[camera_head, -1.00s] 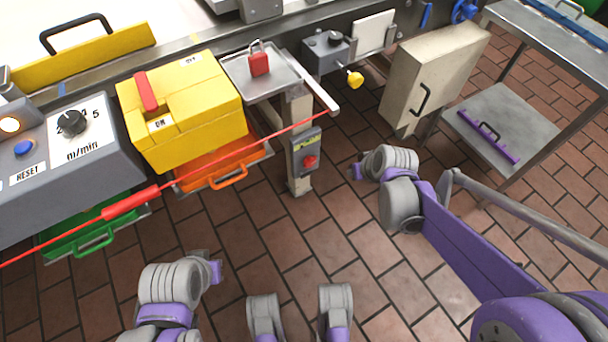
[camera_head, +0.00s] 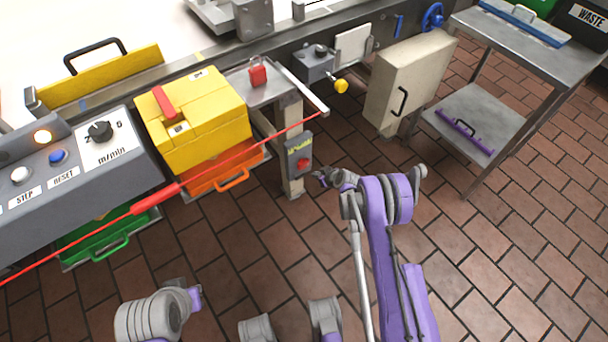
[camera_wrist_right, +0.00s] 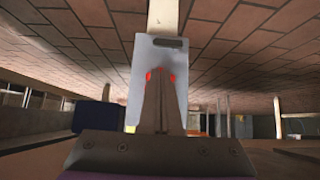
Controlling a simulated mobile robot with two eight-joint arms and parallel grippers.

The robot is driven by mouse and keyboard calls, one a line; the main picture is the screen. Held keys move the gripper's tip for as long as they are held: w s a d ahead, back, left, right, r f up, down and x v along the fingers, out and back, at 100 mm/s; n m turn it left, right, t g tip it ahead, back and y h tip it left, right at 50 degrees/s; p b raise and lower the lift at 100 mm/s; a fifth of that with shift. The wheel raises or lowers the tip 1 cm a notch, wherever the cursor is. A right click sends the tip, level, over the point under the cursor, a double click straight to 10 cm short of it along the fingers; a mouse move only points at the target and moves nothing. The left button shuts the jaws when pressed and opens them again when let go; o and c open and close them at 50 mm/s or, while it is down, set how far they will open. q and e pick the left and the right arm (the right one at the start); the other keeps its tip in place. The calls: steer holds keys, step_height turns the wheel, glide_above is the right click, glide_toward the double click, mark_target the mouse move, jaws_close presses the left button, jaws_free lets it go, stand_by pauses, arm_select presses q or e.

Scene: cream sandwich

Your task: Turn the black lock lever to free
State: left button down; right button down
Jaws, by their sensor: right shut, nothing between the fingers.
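I cannot identify the black lock lever for certain. A small grey box (camera_head: 314,66) with a black knob (camera_head: 320,50) on top stands at the belt's edge, with a yellow knob (camera_head: 341,86) in front. My right gripper (camera_head: 320,177) is low beside the post's grey switch box (camera_head: 299,156), which has a red button; its fingers are small here. In the right wrist view its fingers (camera_wrist_right: 160,90) are shut and empty before a pale plate (camera_wrist_right: 143,60) with a dark bar (camera_wrist_right: 168,42). Red spots show beside the fingers. My left arm's wrist shows at bottom left; its fingers are not seen.
A red cable (camera_head: 245,153) runs across in front of the yellow box (camera_head: 200,125) and the post (camera_head: 290,115). A red padlock (camera_head: 258,74) sits on a metal tray. A beige cabinet (camera_head: 400,85) and steel table (camera_head: 535,45) stand right. The brick floor is open.

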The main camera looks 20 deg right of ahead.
steer(key=b+x, duration=0.2)
steer(key=x, duration=0.8)
steer(key=shift+s+d, duration=0.1)
steer(key=shift+s, duration=0.05)
